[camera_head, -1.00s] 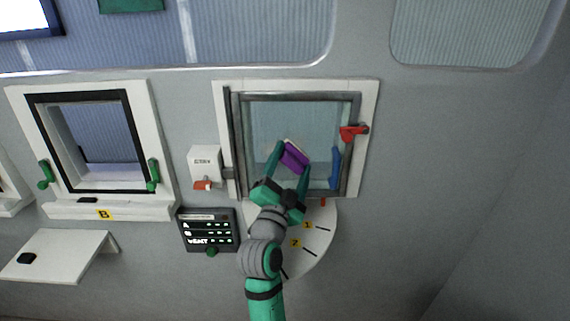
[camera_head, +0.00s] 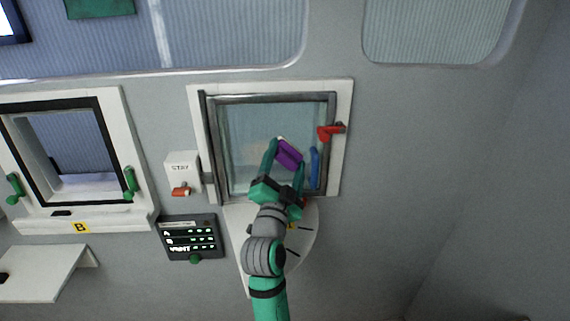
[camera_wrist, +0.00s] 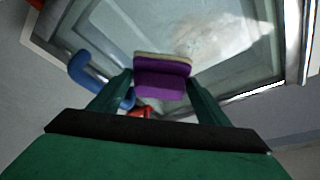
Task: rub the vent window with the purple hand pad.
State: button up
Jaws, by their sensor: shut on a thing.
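The vent window (camera_head: 245,130) is a glass pane in a grey metal frame inside a white surround, in the middle of the head view. My gripper (camera_head: 284,160) is in front of its lower right part, shut on the purple hand pad (camera_head: 289,153). In the wrist view the purple pad (camera_wrist: 162,76) sits between the fingertips, its pale face towards the glass (camera_wrist: 125,30). I cannot tell whether the pad touches the glass. A whitish smudged patch (camera_wrist: 205,35) shows on the pane beyond the pad.
A red latch (camera_head: 330,132) and a blue handle (camera_head: 314,168) are at the window's right side. A STAY box (camera_head: 183,168) with an orange lever and a dark VENT panel (camera_head: 190,238) are to the left. A white fan-shaped plate (camera_head: 300,240) lies below the window.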

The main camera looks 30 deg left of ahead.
jog(key=shift+r, duration=0.35)
jog(key=shift+s+a, duration=0.7)
jog(key=shift+a, duration=0.45)
jog(key=shift+s+a, duration=0.7)
jog(key=shift+a, duration=0.5)
jog(key=shift+s+a, duration=0.7)
jog(key=shift+a, duration=0.45)
jog(key=shift+a, duration=0.1)
jog(key=shift+s+a, duration=0.55)
jog(key=shift+a, duration=0.25)
jog(key=shift+s+a, duration=0.55)
jog(key=shift+a, duration=0.25)
jog(key=shift+s+a+r, duration=0.1)
jog(key=shift+s+r, duration=0.1)
jog(key=shift+r, duration=0.65)
jog(key=shift+w+d+f, duration=0.1)
jog(key=shift+w+d, duration=1.05)
jog(key=shift+d, duration=0.65)
jog(key=shift+w+d, duration=1.15)
jog(key=shift+d, duration=0.6)
jog(key=shift+w+d+f, duration=0.1)
jog(key=shift+w+d, duration=1.05)
jog(key=shift+d, duration=0.65)
jog(key=shift+r, duration=0.1)
